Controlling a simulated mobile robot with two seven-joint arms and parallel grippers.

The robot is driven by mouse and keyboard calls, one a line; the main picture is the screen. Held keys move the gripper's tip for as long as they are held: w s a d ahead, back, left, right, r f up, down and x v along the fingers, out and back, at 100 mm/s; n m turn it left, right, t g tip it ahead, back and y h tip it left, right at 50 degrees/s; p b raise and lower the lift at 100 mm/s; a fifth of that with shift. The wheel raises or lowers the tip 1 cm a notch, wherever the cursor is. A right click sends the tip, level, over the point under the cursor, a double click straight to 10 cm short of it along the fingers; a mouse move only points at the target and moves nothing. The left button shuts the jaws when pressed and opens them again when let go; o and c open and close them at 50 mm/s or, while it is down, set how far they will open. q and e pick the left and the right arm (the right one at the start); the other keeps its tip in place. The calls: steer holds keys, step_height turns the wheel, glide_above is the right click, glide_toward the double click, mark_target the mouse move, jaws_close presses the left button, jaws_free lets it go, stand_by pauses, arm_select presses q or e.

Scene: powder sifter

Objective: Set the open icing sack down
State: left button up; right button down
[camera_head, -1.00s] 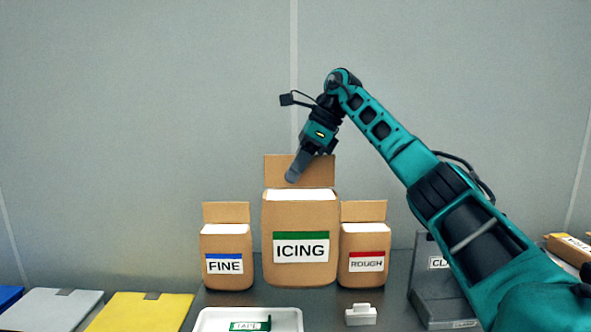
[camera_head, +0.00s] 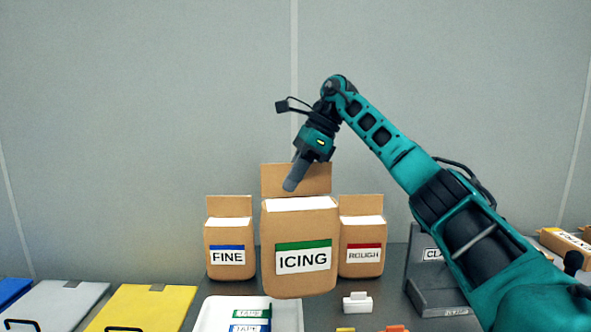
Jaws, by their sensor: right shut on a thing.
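The icing sack (camera_head: 300,230) is a brown bag with a white, open-looking top, a raised back flap and a green-striped ICING label. It stands in the middle of the view, slightly tilted. My right gripper (camera_head: 291,184) is shut on the sack's raised back flap, from above. The fingertips partly hide the flap. Whether the sack's base touches the table (camera_head: 429,300) cannot be told. My left gripper is not in view.
The FINE sack (camera_head: 228,262) stands close on the left and the ROUGH sack (camera_head: 361,263) close on the right. A white tray (camera_head: 212,318) holding tape labels and a small white block (camera_head: 357,303) lie in front. A grey CL-labelled holder (camera_head: 420,275) stands right.

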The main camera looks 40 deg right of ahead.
steer(key=s+a+f+n+g+h, duration=0.2)
steer(key=s+a+f+n+g, duration=0.2)
steer(key=a+f+n, duration=0.7)
steer(key=s+a+f+n+g+h, duration=0.3)
steer(key=s+a+f+n+g, duration=0.2)
steer(key=s+a+f+n, duration=0.3)
steer(key=a+f+n, duration=0.3)
steer(key=a+n, duration=0.2)
steer(key=shift+a, duration=0.35)
steer(key=shift+w, duration=0.1)
